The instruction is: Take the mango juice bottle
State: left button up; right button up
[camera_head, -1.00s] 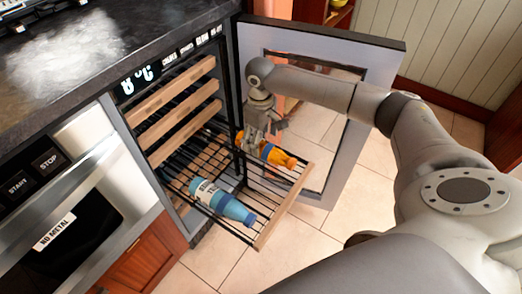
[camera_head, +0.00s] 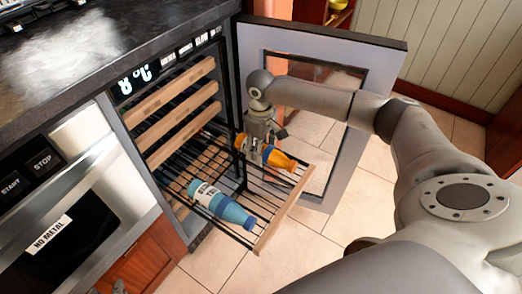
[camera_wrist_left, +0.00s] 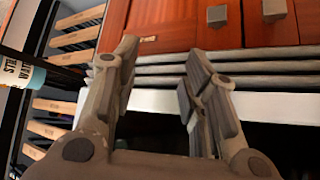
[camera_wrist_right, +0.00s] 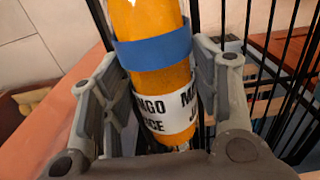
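The mango juice bottle (camera_head: 281,159) is orange with a blue band and a white label. It lies on the pulled-out wire rack (camera_head: 262,240) of the cooler. In the right wrist view the bottle (camera_wrist_right: 154,80) runs between the fingers of my right gripper (camera_wrist_right: 160,85). The fingers stand on both sides of it, open, with narrow gaps; firm contact does not show. My left gripper (camera_wrist_left: 155,75) is open and empty in front of wooden cabinet fronts.
A blue bottle with a white label (camera_head: 221,204) lies on the same rack, to the left. More wooden-fronted racks (camera_head: 183,110) are above it. A dark counter (camera_head: 70,50) is at upper left.

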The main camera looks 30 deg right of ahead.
jog(key=c, duration=0.7)
jog(key=shift+r, duration=0.1)
jog(key=shift+c, duration=0.2)
